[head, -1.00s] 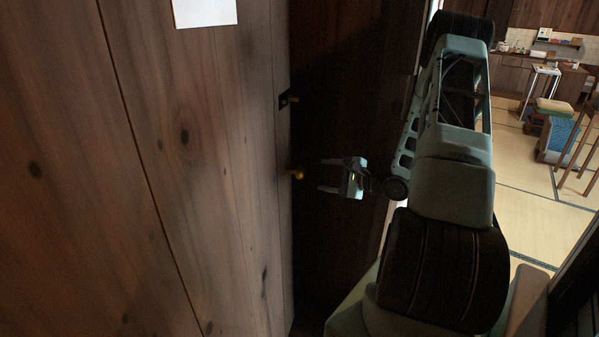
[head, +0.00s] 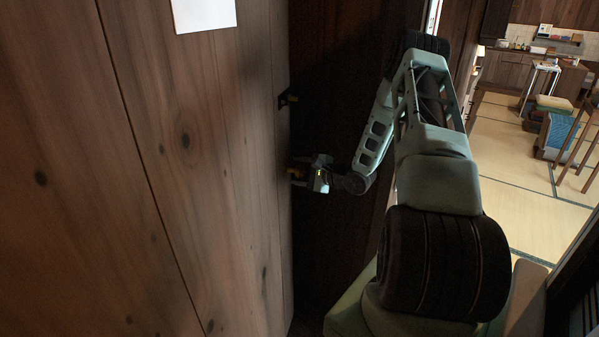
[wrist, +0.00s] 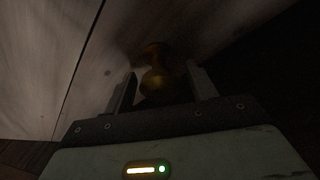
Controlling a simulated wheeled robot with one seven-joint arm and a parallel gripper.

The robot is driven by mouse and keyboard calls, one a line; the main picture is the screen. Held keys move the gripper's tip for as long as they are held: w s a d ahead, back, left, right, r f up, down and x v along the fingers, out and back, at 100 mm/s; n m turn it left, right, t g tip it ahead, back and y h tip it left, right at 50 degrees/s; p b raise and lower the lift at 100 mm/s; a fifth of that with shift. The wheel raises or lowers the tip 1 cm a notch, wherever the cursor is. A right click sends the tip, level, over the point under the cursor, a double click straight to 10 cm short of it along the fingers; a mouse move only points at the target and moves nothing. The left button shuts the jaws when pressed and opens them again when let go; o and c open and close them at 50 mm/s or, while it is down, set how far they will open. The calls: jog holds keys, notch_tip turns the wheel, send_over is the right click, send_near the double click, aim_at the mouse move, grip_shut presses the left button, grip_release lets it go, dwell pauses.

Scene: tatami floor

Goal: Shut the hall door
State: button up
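The hall door (head: 215,190) is a tall brown plank door that fills the left of the head view, its edge facing the dark space at the middle. A brass knob (wrist: 155,75) sticks out from it; in the head view it is mostly hidden behind my gripper (head: 305,170). In the wrist view my gripper (wrist: 160,90) has its fingers apart, one on each side of the knob. A dark gap shows between the knob and each finger. A latch fitting (head: 287,99) sits above the knob on the door.
A white paper (head: 204,14) is on the door at the top. A dark wooden wall (head: 340,80) stands behind my gripper.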

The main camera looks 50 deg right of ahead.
grip_shut()
jog(key=s+d+m+h+p, duration=0.1)
jog(key=s+d+m+h, duration=0.1)
jog(key=s, duration=1.2)
jog(key=s+d+m+h+p, duration=0.2)
jog(key=s+d+h, duration=0.1)
jog(key=s, duration=1.1)
jog(key=shift+s+f+g+h, duration=0.2)
jog(key=shift+s+g+h, duration=0.1)
jog(key=shift+s+h, duration=0.1)
jog(key=shift+o, duration=1.3)
grip_release()
jog(key=shift+s+r, duration=0.1)
jog(key=shift+s, duration=0.05)
jog(key=b+v, duration=0.2)
jog(key=v, duration=1.5)
